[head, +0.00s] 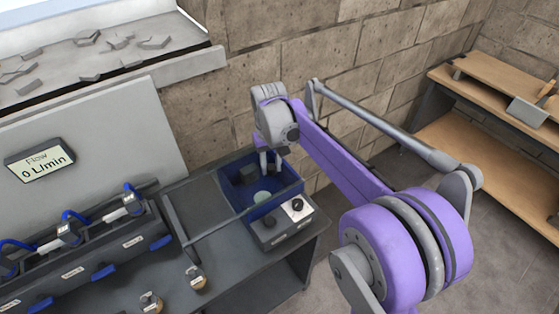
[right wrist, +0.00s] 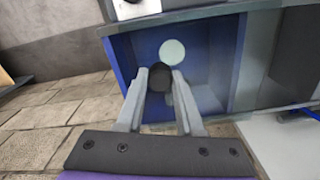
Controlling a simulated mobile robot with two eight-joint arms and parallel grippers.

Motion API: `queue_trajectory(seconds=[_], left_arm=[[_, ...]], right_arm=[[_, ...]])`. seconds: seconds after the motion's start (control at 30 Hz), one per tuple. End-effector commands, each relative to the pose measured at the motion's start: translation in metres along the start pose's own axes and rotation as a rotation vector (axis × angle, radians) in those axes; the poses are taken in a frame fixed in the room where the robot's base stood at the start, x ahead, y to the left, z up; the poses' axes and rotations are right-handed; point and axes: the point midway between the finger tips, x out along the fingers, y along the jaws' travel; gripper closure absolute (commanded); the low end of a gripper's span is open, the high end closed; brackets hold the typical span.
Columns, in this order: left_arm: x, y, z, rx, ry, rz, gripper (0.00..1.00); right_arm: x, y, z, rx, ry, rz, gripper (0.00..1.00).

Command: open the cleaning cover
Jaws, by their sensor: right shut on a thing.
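The blue open-topped box (head: 232,190) stands at the right end of the dark bench, with a pale round disc (head: 262,197) inside. It also shows in the right wrist view (right wrist: 124,52). My right gripper (head: 270,160) reaches down at the box's back edge. In the right wrist view its two fingers (right wrist: 160,78) are shut on a black rounded knob (right wrist: 159,76). A clear cover over the box is hard to make out, so I cannot tell how far it is open. My left gripper is out of view.
A control box with knobs (head: 283,227) sits in front of the blue box. A grey bar (head: 235,222) runs across the bench beside it. A flow display (head: 39,162) reads 0 L/min. Brick wall lies close behind; wooden shelves (head: 490,150) stand at right.

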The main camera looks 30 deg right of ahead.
Motion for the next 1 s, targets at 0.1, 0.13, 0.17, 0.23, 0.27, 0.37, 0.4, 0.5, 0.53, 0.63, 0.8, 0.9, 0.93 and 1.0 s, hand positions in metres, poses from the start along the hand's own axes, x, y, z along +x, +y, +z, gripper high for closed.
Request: queue_trajectory(seconds=[0.1,0.13,0.17,0.23,0.27,0.37,0.4,0.5,0.53,0.63,0.8,0.9,0.93,1.0], left_arm=[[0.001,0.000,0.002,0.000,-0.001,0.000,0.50],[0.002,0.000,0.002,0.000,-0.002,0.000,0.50],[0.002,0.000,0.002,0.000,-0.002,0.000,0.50],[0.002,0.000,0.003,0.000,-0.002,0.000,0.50],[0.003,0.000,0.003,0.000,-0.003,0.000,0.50],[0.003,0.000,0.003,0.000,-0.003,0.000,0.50],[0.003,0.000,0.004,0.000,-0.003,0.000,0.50],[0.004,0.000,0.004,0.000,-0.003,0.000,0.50],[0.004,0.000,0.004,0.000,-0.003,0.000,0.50],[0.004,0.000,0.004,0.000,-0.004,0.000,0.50],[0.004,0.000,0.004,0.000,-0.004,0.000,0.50],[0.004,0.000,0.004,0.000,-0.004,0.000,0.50],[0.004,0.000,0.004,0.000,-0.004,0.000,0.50],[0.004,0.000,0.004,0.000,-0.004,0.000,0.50]], right_arm=[[0.001,-0.031,0.009,-0.008,-0.001,-0.003,1.00],[0.001,-0.039,0.011,-0.008,-0.001,-0.002,1.00],[0.001,-0.047,0.013,-0.008,-0.001,-0.002,1.00],[0.001,-0.064,0.018,-0.008,-0.001,-0.002,1.00],[0.001,-0.071,0.019,-0.008,-0.001,-0.001,1.00],[0.000,-0.093,0.025,-0.007,-0.001,-0.001,1.00],[0.000,-0.101,0.028,-0.006,-0.001,-0.001,1.00],[0.000,-0.117,0.032,-0.005,-0.001,-0.001,1.00],[0.000,-0.121,0.033,-0.005,-0.001,-0.001,1.00],[0.000,-0.131,0.035,-0.003,0.000,-0.001,1.00],[0.000,-0.137,0.037,-0.001,0.000,-0.001,1.00],[0.000,-0.137,0.037,0.000,0.000,-0.001,1.00],[0.000,-0.137,0.037,0.000,0.000,-0.001,1.00],[0.000,-0.137,0.037,0.000,0.000,-0.001,1.00]])
